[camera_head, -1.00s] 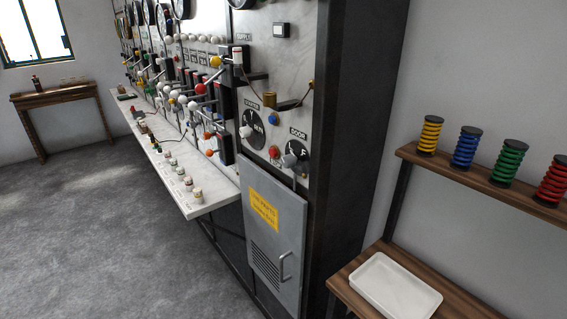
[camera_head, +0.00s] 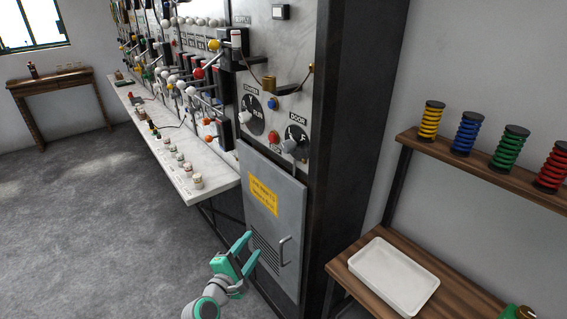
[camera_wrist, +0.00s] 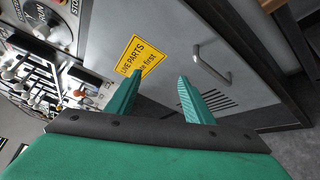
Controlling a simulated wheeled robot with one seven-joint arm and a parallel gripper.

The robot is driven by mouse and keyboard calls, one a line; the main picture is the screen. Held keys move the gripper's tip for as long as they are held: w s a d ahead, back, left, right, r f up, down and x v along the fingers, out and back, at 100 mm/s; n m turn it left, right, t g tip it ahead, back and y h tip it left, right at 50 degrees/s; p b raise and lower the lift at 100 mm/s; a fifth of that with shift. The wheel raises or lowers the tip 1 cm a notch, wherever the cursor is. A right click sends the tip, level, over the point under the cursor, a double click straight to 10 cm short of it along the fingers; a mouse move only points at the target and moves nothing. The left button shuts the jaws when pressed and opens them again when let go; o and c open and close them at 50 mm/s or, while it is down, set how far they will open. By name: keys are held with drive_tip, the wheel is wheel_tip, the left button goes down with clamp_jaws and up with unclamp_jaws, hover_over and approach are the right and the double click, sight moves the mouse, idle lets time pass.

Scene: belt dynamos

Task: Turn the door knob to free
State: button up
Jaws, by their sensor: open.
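The door knob (camera_head: 289,147) is a grey knob on a black round dial labelled DOOR, at the lower right of the panel in the head view. The grey cabinet door (camera_head: 272,212) below it is shut, with a yellow LIVE PARTS label (camera_head: 263,196) and a bar handle (camera_head: 284,252). My gripper (camera_head: 249,250) is open and empty, in front of the lower part of the cabinet door, below and left of the knob. The door knob does not show in the wrist view.
A second dial (camera_head: 251,115) with a white knob, a red button (camera_head: 274,137) and a blue button (camera_head: 272,103) sit near the door dial. A marble shelf (camera_head: 204,190) juts out at left. A wooden bench with a white tray (camera_head: 394,277) stands at right.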

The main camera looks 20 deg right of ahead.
drive_tip(key=w+d+r+g+h, duration=0.1)
drive_tip(key=w+r+h, duration=0.1)
drive_tip(key=r, duration=0.5)
drive_tip(key=w+d+r+g+h, duration=0.1)
drive_tip(key=w+d+r+h, duration=0.1)
drive_tip(key=r, duration=0.4)
drive_tip(key=m+g+h, duration=0.3)
drive_tip(key=g, duration=0.2)
approach(285, 148)
drive_tip(key=shift+n+t, duration=0.3)
drive_tip(key=x, duration=1)
drive_tip(key=shift+d, duration=0.4)
drive_tip(key=shift+a+f, duration=0.15)
drive_tip(key=c, duration=1)
